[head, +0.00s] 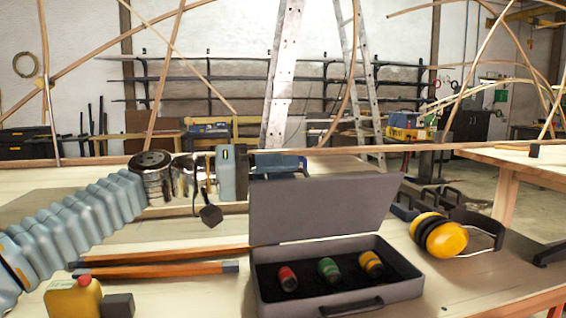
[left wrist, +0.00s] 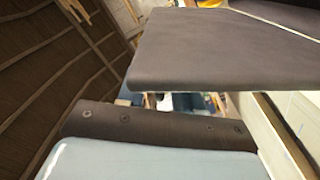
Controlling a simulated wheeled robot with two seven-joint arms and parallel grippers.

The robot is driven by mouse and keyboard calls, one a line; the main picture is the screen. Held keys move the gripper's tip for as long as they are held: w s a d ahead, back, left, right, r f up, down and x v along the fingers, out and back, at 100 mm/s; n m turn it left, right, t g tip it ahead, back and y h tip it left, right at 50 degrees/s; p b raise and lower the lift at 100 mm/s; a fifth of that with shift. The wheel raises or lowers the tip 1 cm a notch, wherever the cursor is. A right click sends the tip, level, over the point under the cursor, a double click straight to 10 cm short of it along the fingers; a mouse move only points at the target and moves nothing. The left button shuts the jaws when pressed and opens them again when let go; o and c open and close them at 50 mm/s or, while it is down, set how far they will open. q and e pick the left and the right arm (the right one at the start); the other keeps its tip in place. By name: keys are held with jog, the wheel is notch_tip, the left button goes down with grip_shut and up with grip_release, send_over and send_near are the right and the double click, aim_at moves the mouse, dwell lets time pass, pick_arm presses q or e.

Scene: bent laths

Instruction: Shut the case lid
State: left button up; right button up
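The grey case (head: 340,296) lies on the bench in the head view. Its lid (head: 320,208) stands open, upright at the back edge. Several small bottles, red, green and yellow, lie on the dark lining inside. My left gripper (head: 285,160) is behind the lid, near its upper left edge; its fingers are largely hidden, and I cannot tell whether it touches the lid. In the left wrist view the lid (left wrist: 220,50) is a large dark plate beyond a dark bar with screws on my gripper. A gap shows between them. My right gripper is not in view.
Yellow ear defenders (head: 440,236) lie right of the case. Orange-brown strips (head: 165,268) lie to its left, with a yellow bottle (head: 73,298) and a dark block (head: 117,305) at the front left. Bent laths and ladders stand behind.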

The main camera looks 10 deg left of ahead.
pick_arm(q)
jog(key=shift+w+d, duration=0.1)
jog(key=shift+d, duration=0.2)
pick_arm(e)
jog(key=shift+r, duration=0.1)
pick_arm(q)
grip_shut()
jog(key=shift+f, duration=0.1)
